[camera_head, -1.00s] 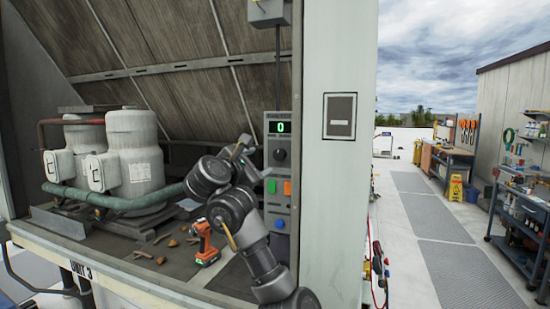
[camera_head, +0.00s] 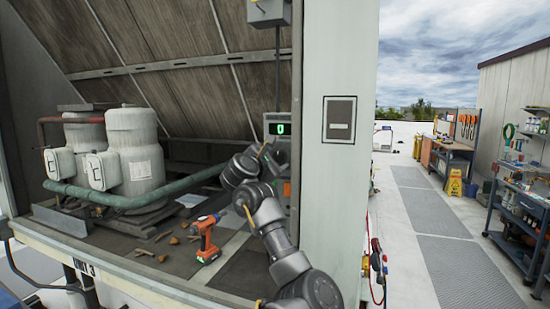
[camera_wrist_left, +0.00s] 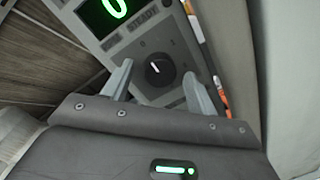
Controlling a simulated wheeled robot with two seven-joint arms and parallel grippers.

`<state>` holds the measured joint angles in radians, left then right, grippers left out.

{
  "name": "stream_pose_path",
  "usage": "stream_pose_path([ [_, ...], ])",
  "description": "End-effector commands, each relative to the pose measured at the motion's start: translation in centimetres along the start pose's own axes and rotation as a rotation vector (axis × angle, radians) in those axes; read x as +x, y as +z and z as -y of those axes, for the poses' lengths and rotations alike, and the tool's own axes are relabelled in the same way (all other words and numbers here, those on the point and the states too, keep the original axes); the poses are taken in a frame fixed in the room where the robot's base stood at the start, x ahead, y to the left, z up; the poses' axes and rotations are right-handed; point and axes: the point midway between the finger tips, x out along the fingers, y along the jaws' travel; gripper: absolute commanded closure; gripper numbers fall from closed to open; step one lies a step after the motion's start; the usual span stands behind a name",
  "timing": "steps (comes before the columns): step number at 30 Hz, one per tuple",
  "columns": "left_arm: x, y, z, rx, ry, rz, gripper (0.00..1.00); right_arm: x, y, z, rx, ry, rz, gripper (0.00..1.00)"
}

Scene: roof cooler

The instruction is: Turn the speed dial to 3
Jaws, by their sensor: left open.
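The control panel (camera_head: 269,119) is a grey upright box beside the pale post, and its display (camera_head: 280,129) shows a green 0. The round dark speed dial (camera_wrist_left: 156,70) with a white pointer mark shows in the left wrist view; in the head view my gripper largely hides it. My left gripper (camera_head: 267,152) is at the panel. In the wrist view its two open fingers (camera_wrist_left: 158,72) appear on either side of the dial, with visible gaps. I cannot tell how deep the fingertips reach. My right gripper is not in view.
An orange drill (camera_head: 206,240) stands on the bench (camera_head: 150,282) left of my arm, with small brown scraps near it. Grey tanks (camera_head: 133,155) and a green pipe (camera_head: 120,201) are farther left. The pale post (camera_head: 330,210) stands close on the right.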

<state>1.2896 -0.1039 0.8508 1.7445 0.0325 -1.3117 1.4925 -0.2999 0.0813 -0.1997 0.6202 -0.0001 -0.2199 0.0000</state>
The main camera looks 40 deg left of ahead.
Motion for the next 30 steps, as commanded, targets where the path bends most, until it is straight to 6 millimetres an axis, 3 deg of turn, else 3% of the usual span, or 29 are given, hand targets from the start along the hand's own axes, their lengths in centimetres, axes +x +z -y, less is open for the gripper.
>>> stream_pose_path([
  [4, -0.02, -0.01, 0.02, 0.0, 0.0, 0.0, 0.42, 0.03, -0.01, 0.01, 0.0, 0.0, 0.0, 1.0],
  [14, -0.03, -0.03, 0.02, 0.0, -0.001, 0.0, 0.85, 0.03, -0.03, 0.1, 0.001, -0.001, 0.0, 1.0],
  [23, -0.03, -0.13, 0.08, 0.039, -0.005, -0.004, 0.86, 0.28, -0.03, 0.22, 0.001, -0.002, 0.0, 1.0],
  [30, -0.02, -0.21, 0.1, 0.179, -0.015, -0.016, 0.86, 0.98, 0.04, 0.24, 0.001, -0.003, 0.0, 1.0],
])
